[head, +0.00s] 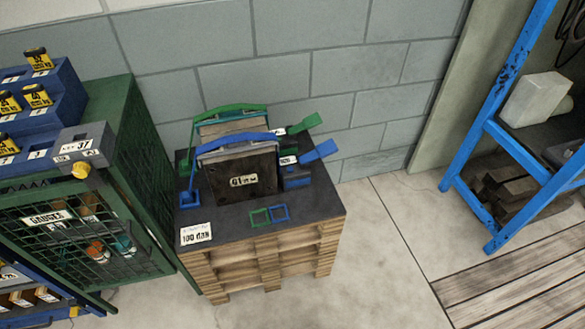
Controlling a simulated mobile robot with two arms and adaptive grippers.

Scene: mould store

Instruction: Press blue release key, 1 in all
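A blue paddle (320,151) sticks up at a tilt from a blue block (297,181) at the right of the dark pallet top (312,203). I cannot tell for certain that this paddle is the blue release key. A blue bar (238,144) arches over a dark mould block (228,180) with a pale label, beside the paddle. Behind it a green bar (229,112) and a similar green paddle (304,123) belong to a second block. A blue square outline (280,212) lies beside a green one (251,222) at the front. Neither of my grippers shows.
A green mesh cabinet (150,190) labelled gauges stands close on the left, with blue racks (55,105) of yellow-tagged items on it. A blue shelf frame (466,150) stands at the right. Bare floor (375,260) lies right of the pallet; a block wall is behind.

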